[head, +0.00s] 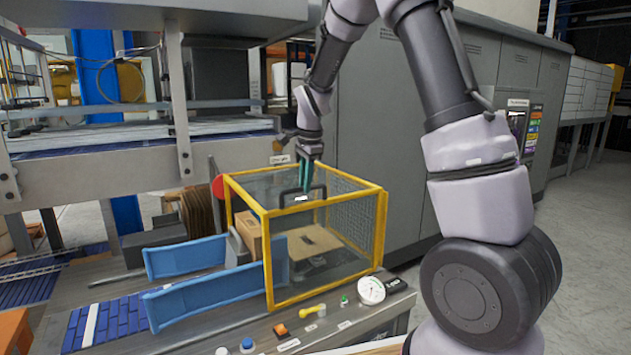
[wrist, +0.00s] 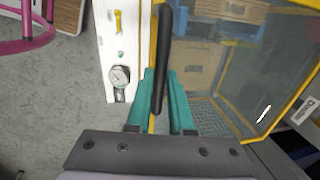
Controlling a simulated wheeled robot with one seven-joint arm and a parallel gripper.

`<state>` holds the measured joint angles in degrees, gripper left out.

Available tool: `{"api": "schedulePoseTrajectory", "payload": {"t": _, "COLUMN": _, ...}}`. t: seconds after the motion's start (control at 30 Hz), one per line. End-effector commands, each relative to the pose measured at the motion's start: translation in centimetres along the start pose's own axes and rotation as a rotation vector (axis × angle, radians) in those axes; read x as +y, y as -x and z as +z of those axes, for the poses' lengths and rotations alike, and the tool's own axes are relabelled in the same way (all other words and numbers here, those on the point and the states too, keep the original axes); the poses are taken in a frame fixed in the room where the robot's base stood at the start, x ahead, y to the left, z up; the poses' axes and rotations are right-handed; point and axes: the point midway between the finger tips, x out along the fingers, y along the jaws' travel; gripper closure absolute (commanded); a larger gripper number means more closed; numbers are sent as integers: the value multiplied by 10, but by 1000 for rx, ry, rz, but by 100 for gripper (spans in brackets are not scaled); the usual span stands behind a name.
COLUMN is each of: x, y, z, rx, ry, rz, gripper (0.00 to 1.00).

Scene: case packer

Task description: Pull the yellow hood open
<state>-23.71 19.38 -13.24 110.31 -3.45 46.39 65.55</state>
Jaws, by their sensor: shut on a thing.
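The yellow hood (head: 376,240) is a yellow-framed box with clear and mesh sides over the case packer; it appears closed. A cardboard box (head: 250,233) and a flat piece of cardboard (head: 312,240) show inside it. A black handle (head: 303,191) sits at the hood's top. My gripper (head: 305,172) is at the handle, pointing down. In the wrist view, the teal fingers of my gripper (wrist: 163,105) are on either side of the dark handle bar (wrist: 162,65), shut on it. The yellow hood frame (wrist: 154,40) runs alongside the bar.
Blue guide plates (head: 185,258) stand left of the hood. A control strip with a round gauge (head: 371,290), a yellow lever (head: 313,311) and buttons runs along the front. Grey cabinets (head: 375,110) stand behind. A conveyor (head: 110,150) is at the left.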

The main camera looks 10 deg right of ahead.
Motion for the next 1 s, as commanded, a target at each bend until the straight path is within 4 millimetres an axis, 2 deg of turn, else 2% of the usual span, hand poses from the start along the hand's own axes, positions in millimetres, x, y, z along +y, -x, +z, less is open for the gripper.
{"api": "schedulePoseTrajectory", "payload": {"t": 0.03, "x": -1, "y": 1, "z": 17, "rx": -3, "ry": 9, "rz": -2, "gripper": 100}}
{"api": "schedulePoseTrajectory", "payload": {"t": 0.17, "x": 0, "y": 1, "z": 59, "rx": -4, "ry": 11, "rz": -2, "gripper": 100}}
{"api": "schedulePoseTrajectory", "payload": {"t": 0.7, "x": 1, "y": 0, "z": 252, "rx": -3, "ry": 9, "rz": -1, "gripper": 100}}
{"api": "schedulePoseTrajectory", "payload": {"t": 0.9, "x": 1, "y": 1, "z": 312, "rx": -3, "ry": 6, "rz": -2, "gripper": 100}}
{"api": "schedulePoseTrajectory", "payload": {"t": 1.0, "x": 1, "y": 1, "z": 336, "rx": -3, "ry": 5, "rz": -2, "gripper": 100}}
